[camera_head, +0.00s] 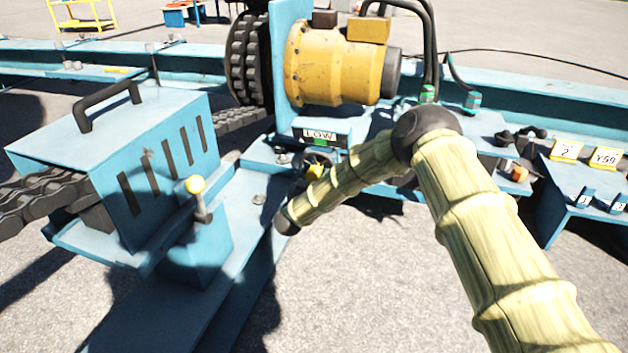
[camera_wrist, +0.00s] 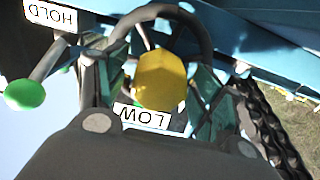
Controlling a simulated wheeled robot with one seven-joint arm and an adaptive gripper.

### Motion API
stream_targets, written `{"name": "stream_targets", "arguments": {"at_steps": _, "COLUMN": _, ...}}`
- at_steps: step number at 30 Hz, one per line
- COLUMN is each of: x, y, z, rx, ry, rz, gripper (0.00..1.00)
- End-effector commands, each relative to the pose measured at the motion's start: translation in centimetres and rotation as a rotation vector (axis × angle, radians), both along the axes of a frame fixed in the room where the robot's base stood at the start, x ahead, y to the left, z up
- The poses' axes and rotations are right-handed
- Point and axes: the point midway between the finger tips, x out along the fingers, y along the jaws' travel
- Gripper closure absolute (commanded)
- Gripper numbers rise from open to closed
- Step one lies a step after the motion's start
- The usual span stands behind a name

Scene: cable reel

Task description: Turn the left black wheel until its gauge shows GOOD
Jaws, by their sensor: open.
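The left black wheel (camera_head: 318,157), with a yellow hub (camera_head: 314,171), sits below the yellow motor, partly hidden by my arm. Its gauge (camera_head: 319,135) reads LOW, with a green patch beneath. In the wrist view the gauge (camera_wrist: 143,117) appears upside down and again reads LOW. The wheel's dark rim (camera_wrist: 150,11) arches behind the yellow hub (camera_wrist: 161,80) there. My gripper (camera_wrist: 153,72) is open, its greenish fingers on either side of the hub. I cannot tell whether they touch the wheel. In the head view the gripper is mostly hidden beside the wheel.
A yellow motor (camera_head: 325,65) stands above the wheel. A blue box with a handle (camera_head: 125,125) and a yellow-knobbed lever (camera_head: 196,188) are at left. A HOLD label (camera_wrist: 50,15) and green knob (camera_wrist: 25,94) are close by. Yellow tags (camera_head: 567,150) lie at right.

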Motion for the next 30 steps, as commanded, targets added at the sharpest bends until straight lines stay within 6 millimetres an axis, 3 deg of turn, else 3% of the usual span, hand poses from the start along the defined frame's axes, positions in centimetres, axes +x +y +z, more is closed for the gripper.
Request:
{"name": "stream_targets", "arguments": {"at_steps": 6, "x": 1.3, "y": -0.5, "z": 0.0, "rx": 0.002, "ry": -0.001, "rz": 0.0, "gripper": 0.32}}
{"name": "stream_targets", "arguments": {"at_steps": 15, "x": 1.5, "y": -0.5, "z": 0.0, "rx": 0.001, "ry": 0.0, "rz": 0.0, "gripper": 0.32}}
{"name": "stream_targets", "arguments": {"at_steps": 25, "x": 1.4, "y": -0.5, "z": 0.0, "rx": 0.001, "ry": 0.001, "rz": 0.0, "gripper": 0.91}}
{"name": "stream_targets", "arguments": {"at_steps": 26, "x": 1.4, "y": -0.5, "z": 0.0, "rx": 0.001, "ry": 0.001, "rz": 0.0, "gripper": 0.95}}
{"name": "stream_targets", "arguments": {"at_steps": 30, "x": 1.4, "y": -0.7, "z": 0.1, "rx": 0.004, "ry": 0.0, "rz": -0.002, "gripper": 0.95}}
